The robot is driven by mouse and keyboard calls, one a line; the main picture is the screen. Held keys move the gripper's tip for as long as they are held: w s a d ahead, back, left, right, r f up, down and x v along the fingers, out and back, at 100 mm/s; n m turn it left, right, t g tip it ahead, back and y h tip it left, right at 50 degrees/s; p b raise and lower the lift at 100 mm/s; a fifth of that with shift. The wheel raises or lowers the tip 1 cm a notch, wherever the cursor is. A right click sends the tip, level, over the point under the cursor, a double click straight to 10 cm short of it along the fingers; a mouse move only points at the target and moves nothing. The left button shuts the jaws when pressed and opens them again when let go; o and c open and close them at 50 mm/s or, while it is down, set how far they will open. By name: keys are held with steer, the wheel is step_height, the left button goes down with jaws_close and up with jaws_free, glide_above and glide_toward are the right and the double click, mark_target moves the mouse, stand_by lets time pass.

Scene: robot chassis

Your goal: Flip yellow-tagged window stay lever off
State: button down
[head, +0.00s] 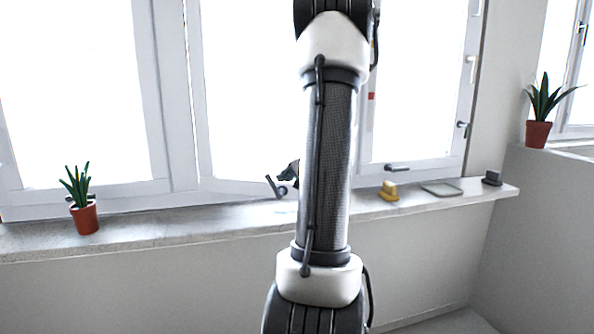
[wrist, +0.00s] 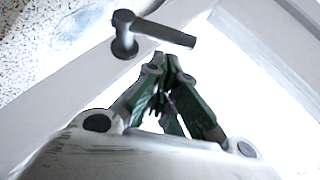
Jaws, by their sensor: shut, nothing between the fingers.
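A dark grey window stay lever (wrist: 158,30) with a round pivot sits on the white frame in the wrist view. In the head view, a lever (head: 277,187) stands tilted on the lower window frame, left of my arm. No yellow tag shows on it. My gripper (wrist: 165,66), with green fingers, is shut and empty. Its fingertips are just below the lever's bar in the wrist picture; I cannot tell whether they touch it. In the head view, my arm hides most of the gripper. A second lever (head: 398,167) lies about level on the right window's lower frame.
A yellow block-like object (head: 388,192) stands on the sill (head: 180,229) below the second lever. A flat grey tray (head: 441,189) and a dark block (head: 492,179) are farther right. A potted plant (head: 84,215) stands at left; another plant (head: 537,133) is far right.

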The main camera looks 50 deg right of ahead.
mark_target(266, 177)
steer(key=shift+w+a+f, duration=0.3)
steer(key=shift+w, duration=0.1)
steer(key=shift+w+a+r+g, duration=0.1)
steer(key=shift+g, duration=0.3)
steer(key=shift+w+a+n+g, duration=0.15)
steer(key=shift+w+n+g, duration=0.05)
steer(key=shift+n+g, duration=0.1)
steer(key=shift+w+a+r+n+g+h, duration=0.1)
steer(key=shift+w+a+n+g+h, duration=0.2)
steer(key=shift+w+g, duration=0.2)
steer(key=shift+w+a+n+g+h, duration=0.3)
steer(key=shift+w+g+h, duration=0.15)
steer(key=shift+g, duration=0.25)
steer(key=shift+w+a+f, duration=0.25)
steer(key=shift+w+f, duration=0.05)
steer(key=shift+w, duration=0.15)
steer(key=shift+w+a+f, duration=0.25)
steer(key=shift+w+f, duration=0.05)
steer(key=shift+w, duration=0.15)
steer(key=shift+w+a+f, duration=0.35)
steer(key=shift+w+f, duration=0.25)
steer(key=shift+w, duration=0.05)
steer(key=shift+f, duration=0.1)
